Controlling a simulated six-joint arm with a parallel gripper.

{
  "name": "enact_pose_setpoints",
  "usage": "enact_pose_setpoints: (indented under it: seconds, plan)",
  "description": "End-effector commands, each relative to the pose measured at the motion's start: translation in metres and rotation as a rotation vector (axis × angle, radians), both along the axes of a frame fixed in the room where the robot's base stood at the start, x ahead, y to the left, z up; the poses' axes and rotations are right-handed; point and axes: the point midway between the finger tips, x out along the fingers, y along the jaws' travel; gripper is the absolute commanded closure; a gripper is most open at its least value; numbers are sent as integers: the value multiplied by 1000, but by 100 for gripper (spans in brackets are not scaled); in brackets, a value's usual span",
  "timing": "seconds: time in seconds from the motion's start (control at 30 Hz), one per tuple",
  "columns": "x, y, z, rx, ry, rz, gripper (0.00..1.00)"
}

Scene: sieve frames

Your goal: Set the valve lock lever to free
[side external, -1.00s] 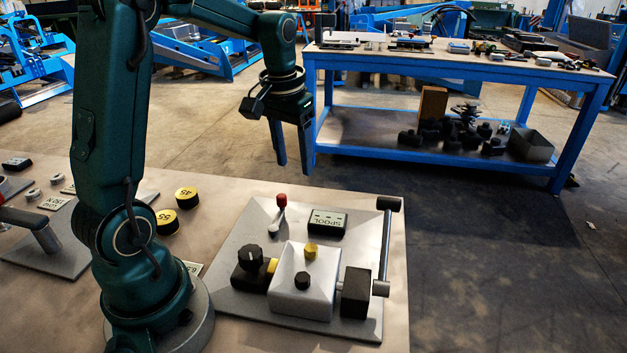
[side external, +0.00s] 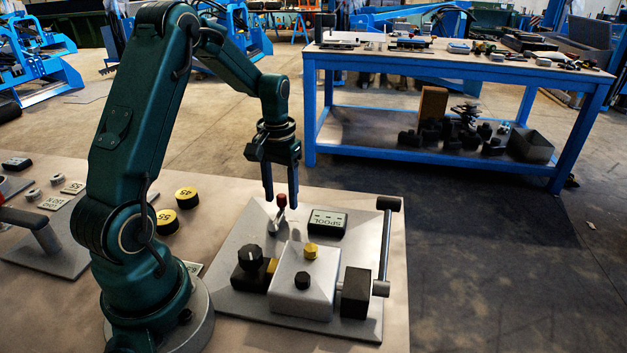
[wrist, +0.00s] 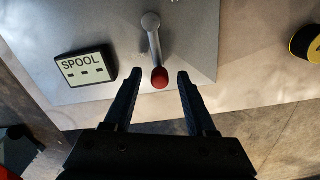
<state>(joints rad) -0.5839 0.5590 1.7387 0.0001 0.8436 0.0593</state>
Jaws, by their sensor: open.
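The lock lever, a short metal arm with a red knob (side external: 282,199), stands on the grey valve plate (side external: 235,285). In the wrist view the red knob (wrist: 159,77) lies just beyond and between the fingertips, with the lever's metal arm (wrist: 153,43) running away to its grey pivot. My gripper (side external: 281,207) is open, pointing down over the lever; its fingers (wrist: 158,80) flank the knob with a gap on each side. In the side view one finger overlaps the knob's surroundings, so contact cannot be told. A SPOOL display (side external: 327,223) sits beside the lever.
On the plate stand a light block (side external: 303,285) with yellow and black knobs, a black rotary knob (side external: 250,257), and a long handle (side external: 387,245) at the right. Yellow-topped weights (side external: 186,197) lie on the table to the left. A blue workbench (side external: 455,60) stands behind.

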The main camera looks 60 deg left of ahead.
Motion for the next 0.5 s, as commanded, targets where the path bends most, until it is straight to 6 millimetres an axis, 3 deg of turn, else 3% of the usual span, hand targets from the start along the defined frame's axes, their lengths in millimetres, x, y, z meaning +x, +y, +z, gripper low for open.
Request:
enact_pose_setpoints:
  seconds: [0.07,0.2,0.23,0.5]
  plan:
    - [0,0,0,0,0,0,44]
    - [0,0,0,0,0,0,93]
    - [0,0,0,0,0,0,100]
    - [0,0,1,0,0,0,100]
